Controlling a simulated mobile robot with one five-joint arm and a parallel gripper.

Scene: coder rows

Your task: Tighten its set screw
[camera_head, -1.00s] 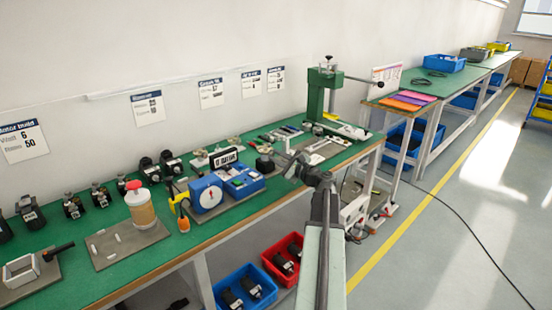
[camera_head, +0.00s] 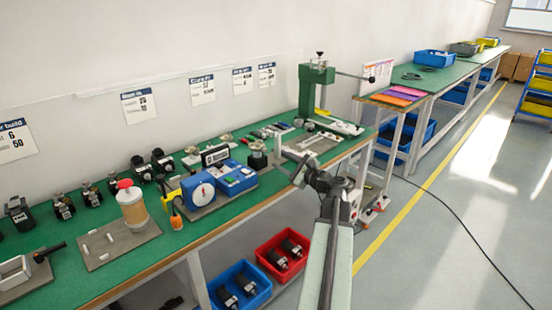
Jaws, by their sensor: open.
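My gripper (camera_head: 296,166) is at the end of my arm, above the front edge of the green bench (camera_head: 225,215), right of the blue tester. The gap between its fingers is too small to make out. No set screw can be made out, and which thing it belongs to does not show. Small black motor-like units (camera_head: 64,206) stand along the back of the bench. A green press (camera_head: 316,88) with a side lever stands at the far end. Small tools and parts (camera_head: 272,130) lie in front of the wall near it.
A blue tester with a white dial (camera_head: 198,193), a jar with a red knob (camera_head: 132,205) and a grey mat (camera_head: 100,255) occupy the near bench. Red (camera_head: 268,260) and blue (camera_head: 226,300) bins with black parts stand below.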

